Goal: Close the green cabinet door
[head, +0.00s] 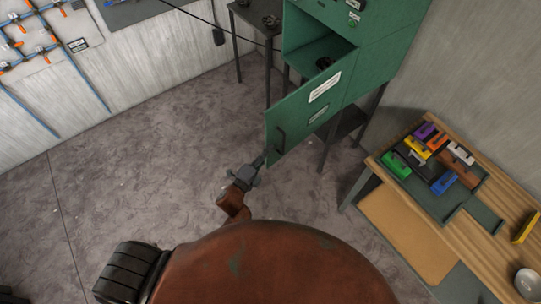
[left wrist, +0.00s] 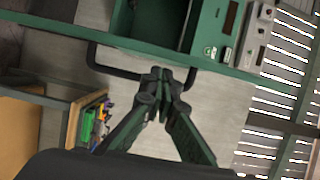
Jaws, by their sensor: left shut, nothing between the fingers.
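The green cabinet (head: 375,45) stands at the top of the head view with its compartment uncovered. Its green door (head: 300,112) stands open, swung out toward me, with a dark handle (head: 280,140) near its free edge. My left gripper (head: 262,160) is shut and empty at the door's lower free corner. In the left wrist view, the shut fingertips (left wrist: 161,76) overlap the dark handle (left wrist: 112,71) below the door's edge (left wrist: 60,29). I cannot tell whether they touch it. The open compartment (left wrist: 160,22) shows beyond. My right gripper is in neither view.
A dark stand (head: 240,50) is left of the cabinet. The floor (head: 130,165) at left is clear.

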